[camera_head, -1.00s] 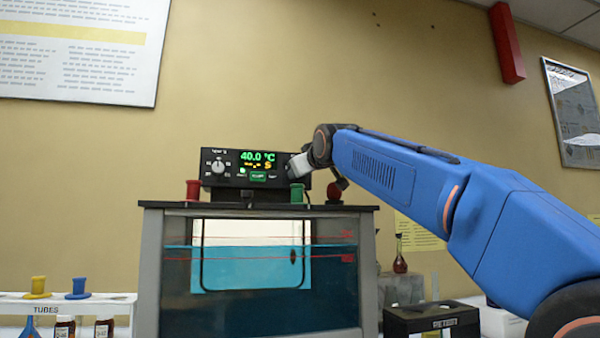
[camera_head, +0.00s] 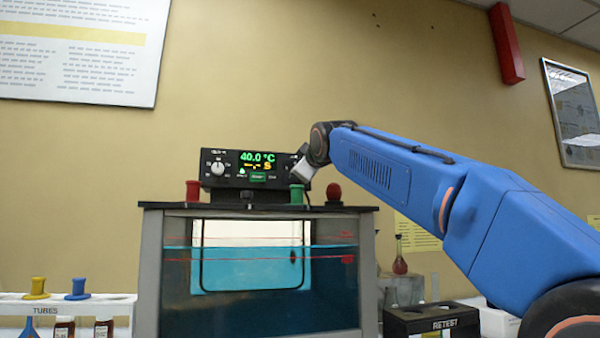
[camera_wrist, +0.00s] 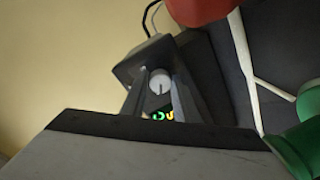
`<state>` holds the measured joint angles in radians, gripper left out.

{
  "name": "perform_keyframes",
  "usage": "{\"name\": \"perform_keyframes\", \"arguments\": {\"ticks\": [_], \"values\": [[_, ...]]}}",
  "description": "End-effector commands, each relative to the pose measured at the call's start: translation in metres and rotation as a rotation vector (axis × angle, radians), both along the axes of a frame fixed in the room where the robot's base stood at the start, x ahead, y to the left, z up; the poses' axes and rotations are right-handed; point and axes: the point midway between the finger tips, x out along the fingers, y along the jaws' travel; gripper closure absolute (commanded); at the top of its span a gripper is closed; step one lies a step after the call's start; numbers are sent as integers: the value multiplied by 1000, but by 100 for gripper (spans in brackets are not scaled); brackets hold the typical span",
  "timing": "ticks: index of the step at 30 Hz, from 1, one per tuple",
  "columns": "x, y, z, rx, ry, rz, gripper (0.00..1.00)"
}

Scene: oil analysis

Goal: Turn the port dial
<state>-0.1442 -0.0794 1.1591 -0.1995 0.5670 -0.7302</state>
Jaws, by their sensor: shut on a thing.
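The black control panel (camera_head: 231,181) stands above the bath with a lit display (camera_head: 257,157) reading 40.0 °C.
A green stopper (camera_head: 297,193) is just below my gripper, and a red one (camera_head: 333,191) is to its right. Another red stopper (camera_head: 193,190) is at the lid's left. The glass bath (camera_head: 260,275) is below.

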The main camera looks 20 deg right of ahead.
Motion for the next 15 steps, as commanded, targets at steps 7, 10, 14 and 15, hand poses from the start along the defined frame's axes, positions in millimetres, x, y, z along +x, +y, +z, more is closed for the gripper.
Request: {"name": "perform_keyframes", "arguments": {"ticks": [7,10,14,15], "values": [[0,0,-1,0,2,0,95],[0,0,-1,0,2,0,54],[0,0,-1,1,1,0,54],[0,0,-1,1,1,0,54]]}}
